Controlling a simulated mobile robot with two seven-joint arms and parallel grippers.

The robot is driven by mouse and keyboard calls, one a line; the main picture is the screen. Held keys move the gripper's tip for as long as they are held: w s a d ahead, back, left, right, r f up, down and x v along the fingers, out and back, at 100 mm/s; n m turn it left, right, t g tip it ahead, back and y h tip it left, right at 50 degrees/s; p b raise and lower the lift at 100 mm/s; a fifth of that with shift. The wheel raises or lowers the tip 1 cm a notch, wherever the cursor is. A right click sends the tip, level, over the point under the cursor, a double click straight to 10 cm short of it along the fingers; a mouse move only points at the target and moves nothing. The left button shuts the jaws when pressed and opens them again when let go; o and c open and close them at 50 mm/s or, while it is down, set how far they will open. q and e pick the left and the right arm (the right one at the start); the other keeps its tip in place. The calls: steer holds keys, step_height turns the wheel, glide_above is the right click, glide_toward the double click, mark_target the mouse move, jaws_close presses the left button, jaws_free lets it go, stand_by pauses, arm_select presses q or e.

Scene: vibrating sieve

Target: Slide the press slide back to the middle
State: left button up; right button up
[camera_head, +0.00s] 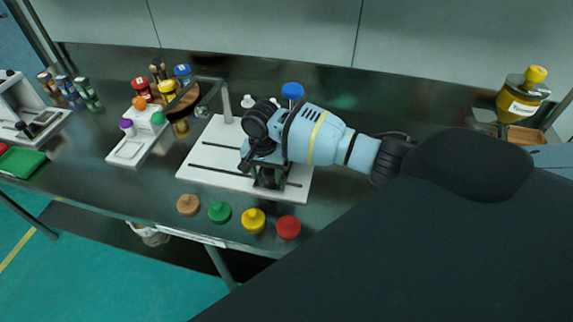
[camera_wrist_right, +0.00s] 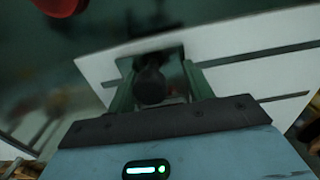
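The press has a white base plate (camera_head: 218,152) with dark slots, on the dark table. It also shows in the wrist view (camera_wrist_right: 235,52). My right gripper (camera_head: 268,180) reaches down over the front right part of this plate. In the wrist view, its two green fingers (camera_wrist_right: 160,85) stand apart on either side of a dark round knob (camera_wrist_right: 151,86), with a visible gap at the right finger. The knob appears to belong to the press slide, whose body is mostly hidden by my gripper. My left gripper is not in view.
Brown, green, yellow and red (camera_head: 288,227) knobbed pieces line the table's front edge. A white stand (camera_head: 130,150) with coloured knobs is left of the plate. Several jars stand behind it. A yellow-topped container (camera_head: 520,95) stands at the far right.

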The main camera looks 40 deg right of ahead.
steer(key=shift+w+a+b, duration=0.8)
steer(key=shift+w+a, duration=1.25)
steer(key=shift+w, duration=0.25)
steer(key=shift+w+a+b, duration=0.4)
steer(key=shift+w+a, duration=0.25)
steer(key=shift+w, duration=0.15)
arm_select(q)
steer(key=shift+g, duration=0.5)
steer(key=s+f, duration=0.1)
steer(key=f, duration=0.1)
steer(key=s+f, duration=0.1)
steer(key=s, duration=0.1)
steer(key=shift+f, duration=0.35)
arm_select(e)
steer(key=o, duration=1.1)
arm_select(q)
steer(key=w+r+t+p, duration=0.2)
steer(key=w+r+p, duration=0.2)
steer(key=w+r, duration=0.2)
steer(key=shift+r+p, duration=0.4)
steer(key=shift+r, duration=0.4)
arm_select(e)
step_height(320, 180, up, 9)
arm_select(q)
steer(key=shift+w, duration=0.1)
